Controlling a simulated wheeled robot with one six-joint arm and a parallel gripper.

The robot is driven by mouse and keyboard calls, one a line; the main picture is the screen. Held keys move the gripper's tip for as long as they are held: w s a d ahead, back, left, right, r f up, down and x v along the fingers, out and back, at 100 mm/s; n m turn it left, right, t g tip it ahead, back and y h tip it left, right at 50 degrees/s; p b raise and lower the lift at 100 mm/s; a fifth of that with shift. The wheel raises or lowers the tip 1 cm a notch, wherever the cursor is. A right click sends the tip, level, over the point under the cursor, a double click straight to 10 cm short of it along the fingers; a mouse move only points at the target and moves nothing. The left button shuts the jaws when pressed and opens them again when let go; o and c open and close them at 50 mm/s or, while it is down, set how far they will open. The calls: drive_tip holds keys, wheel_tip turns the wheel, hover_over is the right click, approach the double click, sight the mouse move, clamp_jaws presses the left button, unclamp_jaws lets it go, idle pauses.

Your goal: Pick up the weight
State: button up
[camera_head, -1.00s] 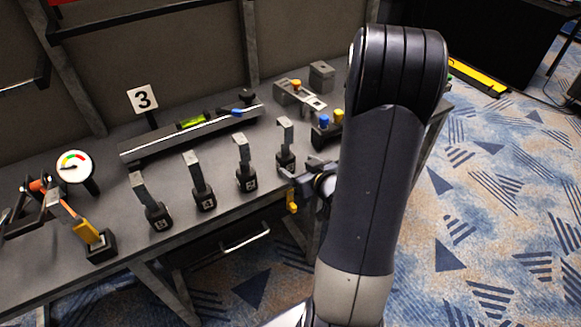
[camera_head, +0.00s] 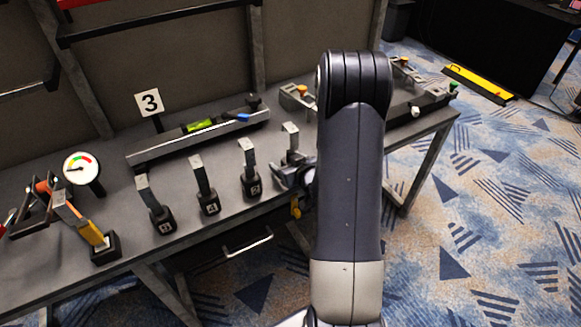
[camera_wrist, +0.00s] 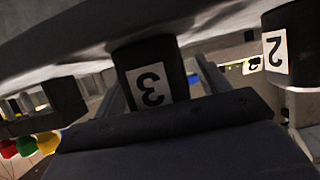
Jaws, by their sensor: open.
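Several numbered black blocks with grey upright handles stand along the table's front edge, among them the block marked 4 (camera_head: 209,203) and the block marked 2 (camera_head: 251,186). Nothing shows which one is called the weight. My gripper (camera_head: 284,178) is open at the rightmost of these blocks (camera_head: 291,137), whose lower part is hidden behind it. In the wrist view a black block marked 3 (camera_wrist: 152,85), its number upside down, is close in front of the camera, with the block marked 2 (camera_wrist: 288,45) to its right. I see no grasp.
The grey table (camera_head: 110,180) also carries a long rail with a green level (camera_head: 199,126), a round gauge (camera_head: 81,168) and a yellow-handled lever (camera_head: 85,230). Carpet right of the table is clear near my arm.

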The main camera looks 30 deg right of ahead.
drive_tip(key=shift+c, duration=0.2)
drive_tip(key=c, duration=1.5)
clamp_jaws()
drive_tip(key=shift+r, duration=0.15)
